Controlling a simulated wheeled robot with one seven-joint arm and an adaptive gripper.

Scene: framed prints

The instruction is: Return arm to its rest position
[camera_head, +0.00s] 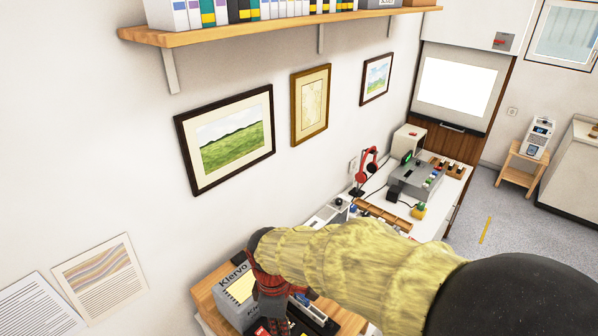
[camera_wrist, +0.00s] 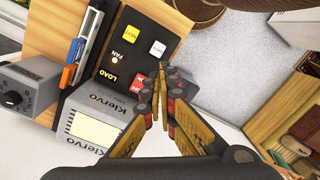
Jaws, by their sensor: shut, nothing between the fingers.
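My gripper (camera_wrist: 160,92) shows in the wrist view with its fingers together and nothing between them. In the head view my arm, in a yellow sleeve, reaches from the lower right toward the wooden bench at bottom centre. There my gripper (camera_head: 272,310) hangs in front of a grey Klervo box (camera_head: 236,291); its fingertips are hard to make out. In the wrist view a Klervo device (camera_wrist: 88,122) with a cream label lies left of the fingers.
Framed prints (camera_head: 228,140) hang on the wall under a shelf (camera_head: 270,30) of binders. A white desk beyond my arm holds red headphones (camera_head: 367,165) and a grey machine (camera_head: 413,180). A grey knobbed box (camera_wrist: 25,90) stands at left in the wrist view.

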